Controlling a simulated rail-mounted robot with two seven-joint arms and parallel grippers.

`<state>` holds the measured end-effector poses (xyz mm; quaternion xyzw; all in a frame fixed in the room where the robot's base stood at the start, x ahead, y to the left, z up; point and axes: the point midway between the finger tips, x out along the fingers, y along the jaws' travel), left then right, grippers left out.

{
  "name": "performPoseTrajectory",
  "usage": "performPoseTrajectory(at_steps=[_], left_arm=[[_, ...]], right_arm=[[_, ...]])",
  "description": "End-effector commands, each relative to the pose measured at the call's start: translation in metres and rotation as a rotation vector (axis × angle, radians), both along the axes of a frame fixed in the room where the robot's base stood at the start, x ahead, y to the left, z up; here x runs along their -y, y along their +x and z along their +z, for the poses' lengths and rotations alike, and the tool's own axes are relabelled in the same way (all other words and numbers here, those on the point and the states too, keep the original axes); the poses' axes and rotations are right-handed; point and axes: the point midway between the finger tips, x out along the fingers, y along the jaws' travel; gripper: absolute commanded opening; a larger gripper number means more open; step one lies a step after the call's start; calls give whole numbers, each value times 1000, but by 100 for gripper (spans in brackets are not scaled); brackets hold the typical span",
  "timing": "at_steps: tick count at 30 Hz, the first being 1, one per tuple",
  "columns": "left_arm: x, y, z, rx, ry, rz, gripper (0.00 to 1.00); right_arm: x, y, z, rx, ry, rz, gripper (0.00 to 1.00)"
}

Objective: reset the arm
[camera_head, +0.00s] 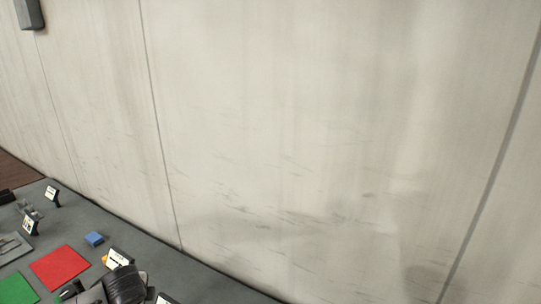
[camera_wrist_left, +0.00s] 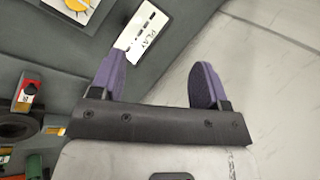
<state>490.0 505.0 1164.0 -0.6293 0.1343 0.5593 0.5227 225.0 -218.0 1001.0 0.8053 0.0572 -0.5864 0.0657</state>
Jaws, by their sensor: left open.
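In the left wrist view my left gripper (camera_wrist_left: 160,62) shows its two purple fingers spread wide apart, with nothing between them. It is beside a white label card (camera_wrist_left: 148,32) near the grey table's edge, with the pale wall or floor surface beyond. In the head view a dark rounded part with grey pieces stands at the bottom left edge; I cannot tell whether it belongs to my arm. My right gripper is in neither view. No screw jack can be made out clearly.
The grey table (camera_head: 150,244) carries a red square (camera_head: 60,268), a green square (camera_head: 17,290), a blue block (camera_head: 94,239) and several small label cards. A pale wall (camera_head: 300,130) rises behind it. A red-topped object (camera_wrist_left: 27,93) lies left of my gripper in the wrist view.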

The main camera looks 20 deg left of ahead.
Motion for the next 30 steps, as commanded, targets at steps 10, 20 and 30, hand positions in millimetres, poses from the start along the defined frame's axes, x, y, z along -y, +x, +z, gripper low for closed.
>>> performPoseTrajectory(at_steps=[10, 20, 30], left_arm=[[162, -4, 18, 580, -309, 188, 69], [245, -117, -58, 508, -633, 427, 69], [282, -222, -140, 226, -723, 674, 69]], right_arm=[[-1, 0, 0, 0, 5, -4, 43], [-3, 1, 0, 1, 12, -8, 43], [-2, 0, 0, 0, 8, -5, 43]])
